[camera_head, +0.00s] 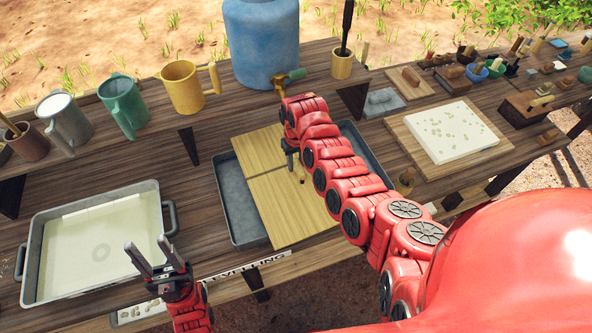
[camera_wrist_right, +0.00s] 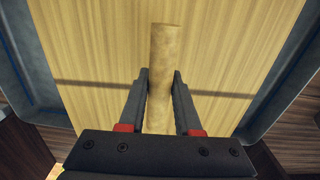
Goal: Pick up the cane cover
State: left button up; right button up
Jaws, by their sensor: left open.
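The cane cover (camera_head: 291,215) looks like a flat, pale wooden panel with a dark line across it. It lies over a grey metal tray (camera_head: 232,205) at the middle of the bench and also shows in the right wrist view (camera_wrist_right: 95,50). A round wooden handle (camera_wrist_right: 164,50) stands out from the panel. My right gripper (camera_head: 291,160) is over the panel. My left gripper (camera_head: 152,262) is open and empty, at the front right of the white-filled tray.
A tray of whitish liquid (camera_head: 95,240) stands at left. Several mugs, such as a yellow one (camera_head: 185,88), and a blue container (camera_head: 262,45) stand on the raised back shelf. A white slab (camera_head: 445,130) lies on a board at right, with small tools beyond.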

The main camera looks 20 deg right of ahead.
grip_shut()
jog(key=shift+r, duration=0.1)
